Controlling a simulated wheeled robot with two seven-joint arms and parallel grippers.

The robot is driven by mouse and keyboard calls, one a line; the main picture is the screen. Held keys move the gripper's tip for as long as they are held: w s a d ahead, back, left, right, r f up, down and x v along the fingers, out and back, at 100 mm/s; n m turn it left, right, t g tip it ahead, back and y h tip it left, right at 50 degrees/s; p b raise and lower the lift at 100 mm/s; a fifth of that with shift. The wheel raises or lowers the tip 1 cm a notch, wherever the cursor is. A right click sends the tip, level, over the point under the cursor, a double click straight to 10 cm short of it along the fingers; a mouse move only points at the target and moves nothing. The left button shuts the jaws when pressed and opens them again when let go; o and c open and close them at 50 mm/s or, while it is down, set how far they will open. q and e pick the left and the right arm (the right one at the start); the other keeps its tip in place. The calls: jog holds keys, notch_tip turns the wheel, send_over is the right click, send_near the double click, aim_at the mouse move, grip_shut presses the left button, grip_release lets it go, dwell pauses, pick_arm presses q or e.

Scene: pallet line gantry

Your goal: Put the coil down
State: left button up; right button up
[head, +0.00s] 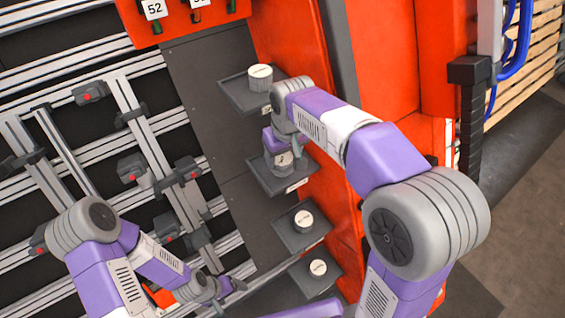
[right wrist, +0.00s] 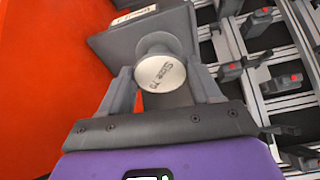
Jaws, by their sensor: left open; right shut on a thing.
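The coil (right wrist: 160,72), a small grey spool with a pale, marked round face, is between the two fingers of my right gripper (right wrist: 161,85) in the right wrist view. The gripper is shut on it. In the head view the coil (head: 284,160) shows below my right gripper (head: 279,146), over the second dark tray from the top (head: 262,184). Whether it touches that tray cannot be told; the gripper partly hides it. My left gripper (head: 222,292) is open, low in the head view, away from the coil and trays.
Other white-topped coils stand on the top tray (head: 232,98), the third tray (head: 285,238) and the lowest tray (head: 312,286). An orange panel (head: 290,60) rises beside the trays. Metal rails with grey clamps (head: 133,168) fill the left.

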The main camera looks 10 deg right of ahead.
aim_at(283, 159)
notch_tip(283, 159, down, 4)
jog(key=shift+w+f, duration=0.15)
jog(key=o, duration=1.3)
jog(key=shift+c, duration=0.2)
jog(key=r, duration=0.4)
jog(key=s+r, duration=0.1)
jog(key=r, duration=0.3)
jog(key=s+r+p, duration=0.1)
jog(key=r, duration=0.2)
jog(key=shift+s+d+r, duration=0.15)
jog(key=shift+d+r, duration=0.1)
jog(key=shift+r, duration=0.15)
